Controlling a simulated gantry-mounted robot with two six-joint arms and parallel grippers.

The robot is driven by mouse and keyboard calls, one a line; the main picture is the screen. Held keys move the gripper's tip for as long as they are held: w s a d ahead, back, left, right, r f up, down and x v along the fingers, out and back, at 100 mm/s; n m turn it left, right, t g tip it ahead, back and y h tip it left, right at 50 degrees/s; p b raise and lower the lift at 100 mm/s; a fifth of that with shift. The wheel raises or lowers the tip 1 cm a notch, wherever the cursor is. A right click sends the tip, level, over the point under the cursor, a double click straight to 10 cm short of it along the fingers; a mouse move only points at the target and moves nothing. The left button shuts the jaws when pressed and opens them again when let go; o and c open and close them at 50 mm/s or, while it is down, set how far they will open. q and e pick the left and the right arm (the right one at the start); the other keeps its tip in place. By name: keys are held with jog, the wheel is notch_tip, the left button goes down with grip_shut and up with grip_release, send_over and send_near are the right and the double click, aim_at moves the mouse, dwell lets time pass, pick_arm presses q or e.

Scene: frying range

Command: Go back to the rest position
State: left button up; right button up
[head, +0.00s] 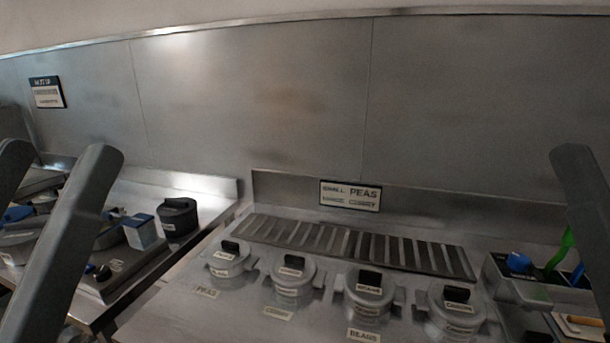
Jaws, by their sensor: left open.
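My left gripper (58,156) stands at the left edge, its two dark grey fingers pointing up and spread apart. It is open, with nothing between its fingertips. Its fingers cover part of the left counter. One dark finger of my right gripper (580,180) shows at the right edge, in front of a bin of utensils. The rest of that gripper is out of the frame, so its opening cannot be judged. Neither visible gripper part is seen holding anything.
Several lidded grey pots (368,298) sit in a row before a slotted grate (350,246), below a peas sign (350,195). A black pot (178,217) and a blue-and-white box (141,232) stand left. A utensil bin (540,294) stands right. A steel wall (270,110) rises behind.

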pick_arm(q)
notch_tip(320, 180, up, 38)
jog(key=a+n+y+p, duration=0.1)
jog(key=a+y+p, duration=0.2)
jog(key=p, duration=3.5)
jog(key=shift+f+n+t+y, duration=0.15)
jog(key=shift+n+t+y, duration=0.25)
jog(key=shift+y, duration=0.2)
jog(key=shift+s, duration=0.1)
